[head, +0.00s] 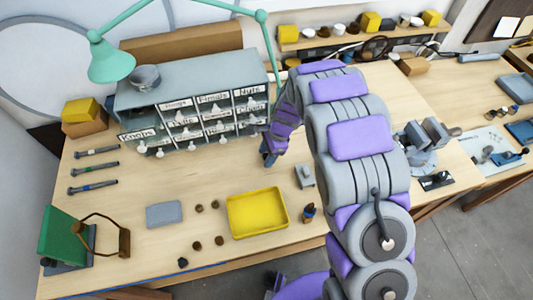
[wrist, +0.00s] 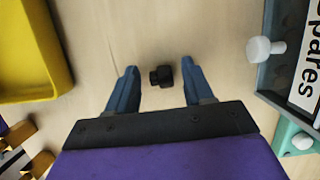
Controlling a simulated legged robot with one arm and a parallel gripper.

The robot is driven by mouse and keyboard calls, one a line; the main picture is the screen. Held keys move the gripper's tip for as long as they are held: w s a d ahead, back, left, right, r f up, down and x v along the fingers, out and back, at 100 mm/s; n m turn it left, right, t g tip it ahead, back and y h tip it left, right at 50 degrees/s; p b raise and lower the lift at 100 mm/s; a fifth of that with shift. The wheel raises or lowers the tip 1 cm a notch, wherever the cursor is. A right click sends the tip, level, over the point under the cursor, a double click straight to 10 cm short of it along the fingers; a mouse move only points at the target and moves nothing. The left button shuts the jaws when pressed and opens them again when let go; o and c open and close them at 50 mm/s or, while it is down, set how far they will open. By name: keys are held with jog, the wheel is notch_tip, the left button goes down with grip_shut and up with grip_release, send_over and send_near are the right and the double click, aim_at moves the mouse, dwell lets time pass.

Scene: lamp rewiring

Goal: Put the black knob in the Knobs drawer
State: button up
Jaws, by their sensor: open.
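The black knob (wrist: 161,76) lies on the wooden table in the wrist view, between the two blue fingers of my gripper (wrist: 158,68). The fingers are open, with a gap on both sides of the knob. In the head view my gripper (head: 268,158) is low over the table, in front of the right end of the grey drawer cabinet (head: 195,75). I cannot pick out the knob there. The Knobs drawer (head: 138,134) is at the cabinet's lower left. Its front appears to stick out past its neighbours; its inside is not clear.
A yellow tray (head: 257,213) lies in front of the cabinet, and a small grey block (head: 304,175) to its right. Several small brown pieces (head: 200,208) and a grey-blue pad (head: 164,214) lie left of the tray. A green lamp (head: 110,62) hangs over the cabinet.

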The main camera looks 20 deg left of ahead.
jog(key=p+v, duration=0.1)
jog(key=v, duration=1.1)
jog(key=shift+r, duration=0.15)
